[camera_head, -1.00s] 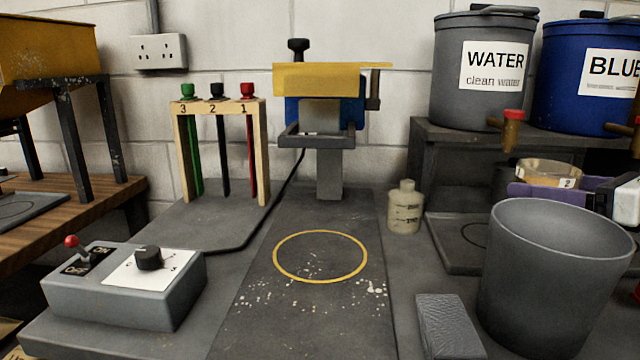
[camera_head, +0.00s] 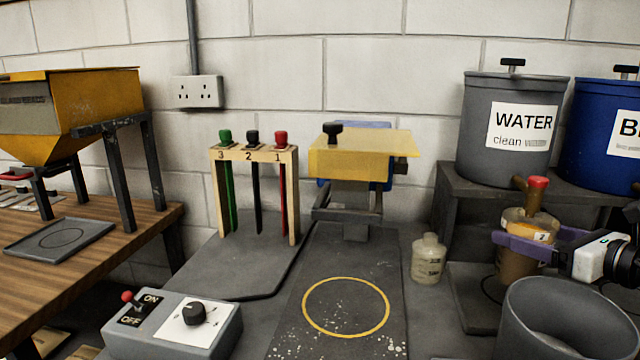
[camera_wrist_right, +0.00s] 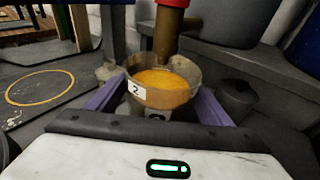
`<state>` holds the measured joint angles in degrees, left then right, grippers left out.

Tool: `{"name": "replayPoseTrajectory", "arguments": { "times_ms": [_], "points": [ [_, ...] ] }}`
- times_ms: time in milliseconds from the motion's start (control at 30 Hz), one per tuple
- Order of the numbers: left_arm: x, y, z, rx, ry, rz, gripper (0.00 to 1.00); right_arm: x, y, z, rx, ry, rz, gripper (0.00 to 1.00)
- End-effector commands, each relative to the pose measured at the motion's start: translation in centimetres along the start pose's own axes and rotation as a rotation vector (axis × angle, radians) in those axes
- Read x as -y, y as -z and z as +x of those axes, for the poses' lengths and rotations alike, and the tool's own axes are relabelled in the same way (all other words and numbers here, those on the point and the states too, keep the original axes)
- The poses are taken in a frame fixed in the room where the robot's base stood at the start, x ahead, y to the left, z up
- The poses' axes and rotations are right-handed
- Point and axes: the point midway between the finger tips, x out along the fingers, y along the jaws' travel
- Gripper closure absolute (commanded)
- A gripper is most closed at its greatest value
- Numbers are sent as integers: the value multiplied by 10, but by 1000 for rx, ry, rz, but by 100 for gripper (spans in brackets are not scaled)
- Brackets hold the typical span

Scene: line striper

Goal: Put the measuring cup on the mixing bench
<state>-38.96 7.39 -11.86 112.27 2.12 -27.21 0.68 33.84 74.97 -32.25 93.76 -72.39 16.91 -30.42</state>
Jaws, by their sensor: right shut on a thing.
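The measuring cup (camera_head: 518,228) is a clear cup with a label "2" and brown-orange contents. It is between the purple fingers of my right gripper (camera_head: 535,240), which is shut on it. In the wrist view the cup (camera_wrist_right: 165,92) sits between both fingers (camera_wrist_right: 158,105), with a brass tap (camera_wrist_right: 168,40) at its far rim. In the head view the red-topped tap (camera_head: 533,196) stands right above the cup. No bench is labelled; a grey bench carries a dark mat with a yellow ring (camera_head: 346,281), and the ring is empty. My left gripper is out of view.
A large grey bucket (camera_head: 575,320) stands in front of my right gripper. A small bottle (camera_head: 428,260) is left of the cup. A control box (camera_head: 175,325), a lever rack (camera_head: 255,155) and a yellow-topped machine (camera_head: 360,155) surround the mat. A wooden table (camera_head: 110,235) is at left.

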Motion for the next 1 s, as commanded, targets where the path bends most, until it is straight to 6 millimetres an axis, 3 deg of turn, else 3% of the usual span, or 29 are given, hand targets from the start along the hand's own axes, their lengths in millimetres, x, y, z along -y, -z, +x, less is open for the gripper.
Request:
{"name": "replayPoseTrajectory", "arguments": {
  "times_ms": [33, 67, 100, 333, 700, 1000],
  "points": [
    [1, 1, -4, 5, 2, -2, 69, -1, -12, 5, 15, 0, 0, 88],
    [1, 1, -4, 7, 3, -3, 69, -1, -11, 9, 13, 0, -1, 88],
    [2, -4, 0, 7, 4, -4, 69, -1, 3, 11, 7, 0, 1, 88],
    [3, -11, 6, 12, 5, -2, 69, 0, 33, 15, 7, 2, 0, 87],
    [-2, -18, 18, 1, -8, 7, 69, 3, 33, -23, 7, 7, -3, 88],
    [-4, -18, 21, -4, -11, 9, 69, 1, 29, -33, 8, 3, -3, 88]
  ]
}}
